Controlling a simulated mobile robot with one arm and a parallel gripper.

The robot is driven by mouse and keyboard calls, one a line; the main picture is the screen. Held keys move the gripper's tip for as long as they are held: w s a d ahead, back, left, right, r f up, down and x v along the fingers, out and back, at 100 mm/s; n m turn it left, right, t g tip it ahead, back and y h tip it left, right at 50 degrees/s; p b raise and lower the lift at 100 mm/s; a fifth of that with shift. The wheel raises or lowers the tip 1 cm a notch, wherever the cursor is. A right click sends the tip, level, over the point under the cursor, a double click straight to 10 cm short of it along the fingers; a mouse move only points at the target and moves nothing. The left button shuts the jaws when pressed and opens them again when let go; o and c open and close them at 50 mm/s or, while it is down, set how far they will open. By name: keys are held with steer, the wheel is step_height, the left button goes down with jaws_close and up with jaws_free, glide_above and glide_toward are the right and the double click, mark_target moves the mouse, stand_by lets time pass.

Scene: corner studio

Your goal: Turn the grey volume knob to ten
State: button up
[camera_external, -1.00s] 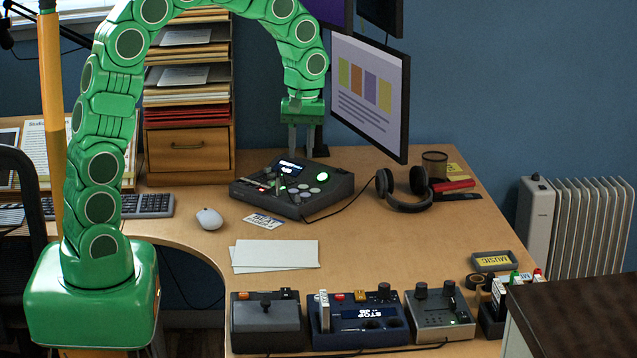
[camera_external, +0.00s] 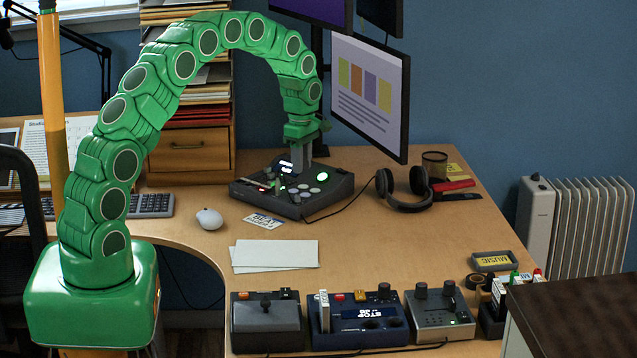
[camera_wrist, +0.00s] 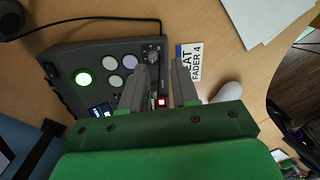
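A dark grey control console (camera_external: 333,187) stands on the desk, with a lit screen, a glowing green button and pale round pads. In the wrist view, a small grey round knob (camera_wrist: 152,56) with pale marks around it sits at the console (camera_wrist: 78,55) edge nearest the card. Its label and pointer are too small to read.
A card marked "FADER 4" (camera_wrist: 190,64) lies before the console. A mouse (camera_external: 209,219), headphones (camera_external: 407,190) and a monitor (camera_external: 370,95) are around it. Several control boxes, including one reading "STOP" (camera_external: 359,327), line the front.

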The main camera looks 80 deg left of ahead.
mark_target(298, 198)
steer(key=a+f, duration=0.1)
steer(key=s+a+f+n, duration=0.1)
steer(key=a, duration=0.1)
steer(key=shift+f, duration=3.9)
jaws_close()
